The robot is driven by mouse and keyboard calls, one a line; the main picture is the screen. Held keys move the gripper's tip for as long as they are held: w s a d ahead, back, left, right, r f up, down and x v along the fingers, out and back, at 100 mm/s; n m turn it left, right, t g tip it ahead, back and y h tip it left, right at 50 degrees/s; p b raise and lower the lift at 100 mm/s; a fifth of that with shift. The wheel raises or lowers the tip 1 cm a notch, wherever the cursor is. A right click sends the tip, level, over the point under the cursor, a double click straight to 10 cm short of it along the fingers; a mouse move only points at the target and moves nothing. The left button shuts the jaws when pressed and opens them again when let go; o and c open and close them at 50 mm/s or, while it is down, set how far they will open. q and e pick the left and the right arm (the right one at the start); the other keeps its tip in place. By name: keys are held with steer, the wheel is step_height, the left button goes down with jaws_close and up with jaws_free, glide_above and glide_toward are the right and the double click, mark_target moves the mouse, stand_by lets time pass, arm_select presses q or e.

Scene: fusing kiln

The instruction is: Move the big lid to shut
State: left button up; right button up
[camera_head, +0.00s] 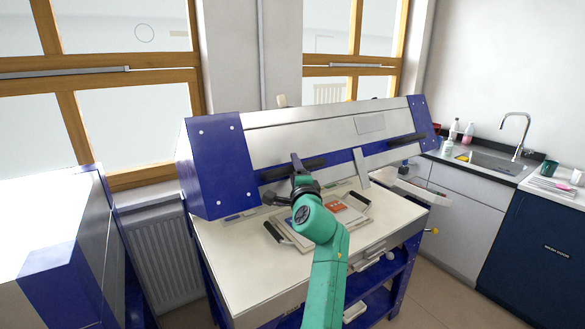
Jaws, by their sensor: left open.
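The big lid (310,139) of the kiln is silver with blue ends and a blue lower band. It stands raised and tilted above the pale kiln bed (235,262), leaving an open gap at the front. Black handle bars (401,141) are on its front face, one at the left and one at the right. My left gripper (282,178), dark on a teal arm, is open at the left handle bar. Its fingers overlap the bar in the picture, and I cannot tell whether they touch it. My right gripper is not in view.
A board with small items (338,209) lies on the bed, partly hidden by my arm. Another blue and white unit (62,229) stands at the left. A sink counter (480,160) is at the right. Windows are behind. Some floor is clear at the lower right.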

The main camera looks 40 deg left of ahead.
arm_select(q)
steer(key=shift+d, duration=0.2)
steer(key=shift+c, duration=1)
steer(key=shift+r, duration=0.1)
steer(key=c, duration=0.5)
jaws_close()
